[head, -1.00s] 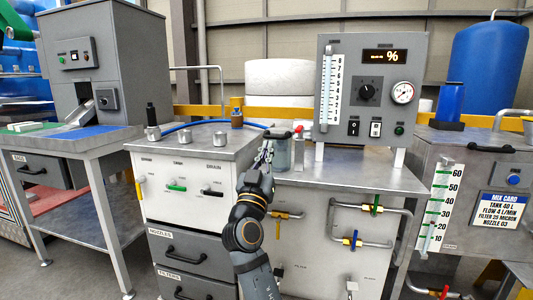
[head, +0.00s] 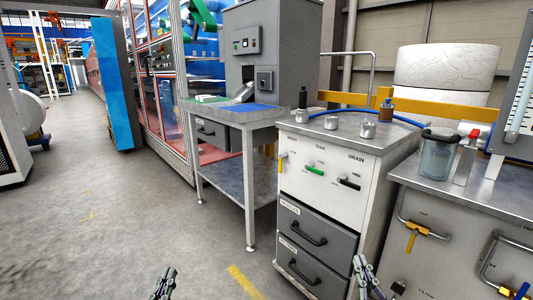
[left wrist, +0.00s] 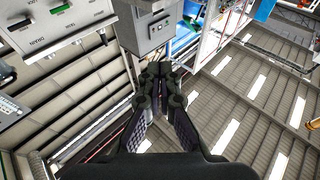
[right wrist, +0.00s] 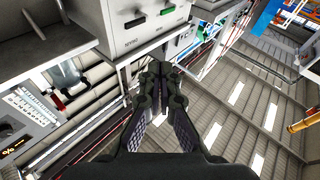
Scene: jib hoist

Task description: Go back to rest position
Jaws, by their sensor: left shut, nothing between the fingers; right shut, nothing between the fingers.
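My left gripper (head: 163,284) shows at the bottom of the head view, left of centre, low over the open floor. It is shut and empty, and its closed fingers fill the middle of the left wrist view (left wrist: 155,85). My right gripper (head: 364,272) is at the bottom of the head view in front of the white drawer cabinet (head: 308,205). It is shut and empty, as the right wrist view (right wrist: 160,80) also shows. Neither gripper visibly touches anything.
A clear jar with a dark lid (head: 437,157) stands on the right-hand metal bench (head: 500,197). A grey machine (head: 268,60) stands on a table (head: 240,115). A blue panel (head: 113,85) is further left. The floor (head: 110,220) at left is open.

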